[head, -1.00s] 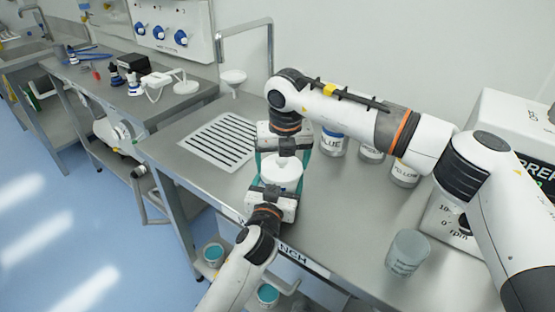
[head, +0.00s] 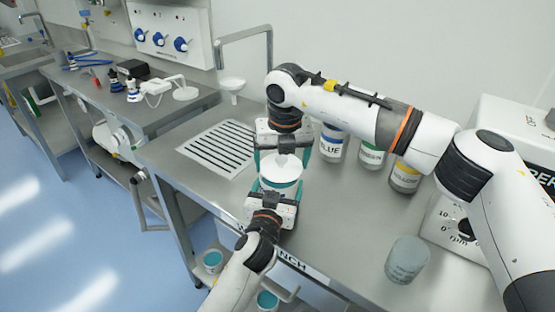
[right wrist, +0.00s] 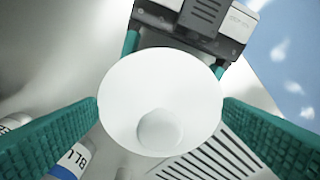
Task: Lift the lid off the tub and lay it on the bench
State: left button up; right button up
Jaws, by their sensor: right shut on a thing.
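The white lid (right wrist: 165,90) with a round knob (right wrist: 160,129) fills the middle of the right wrist view. The teal fingers of my right gripper (head: 281,158) press on opposite edges of it. In the head view the lid (head: 281,166) sits on or just over the tub (head: 280,186), and I cannot tell if there is a gap. My left gripper (head: 279,186) comes from the front, with its fingers closed around the tub's sides. It also shows behind the lid in the right wrist view. Most of the tub is hidden by the lid and grippers.
Blue (head: 332,144), green (head: 372,154) and yellow (head: 405,178) labelled bottles stand behind, under my right arm. A grey beaker (head: 407,260) stands at right beside a white machine (head: 442,221). A slotted drain (head: 217,148) lies left. The bench (head: 345,222) is bare in front of the bottles.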

aim_at(281, 159)
pick_arm(q)
jog(key=shift+r, duration=0.1)
pick_arm(e)
jog(key=shift+r, duration=2.05)
pick_arm(q)
jog(key=o, duration=1.3)
jog(key=shift+s, duration=0.15)
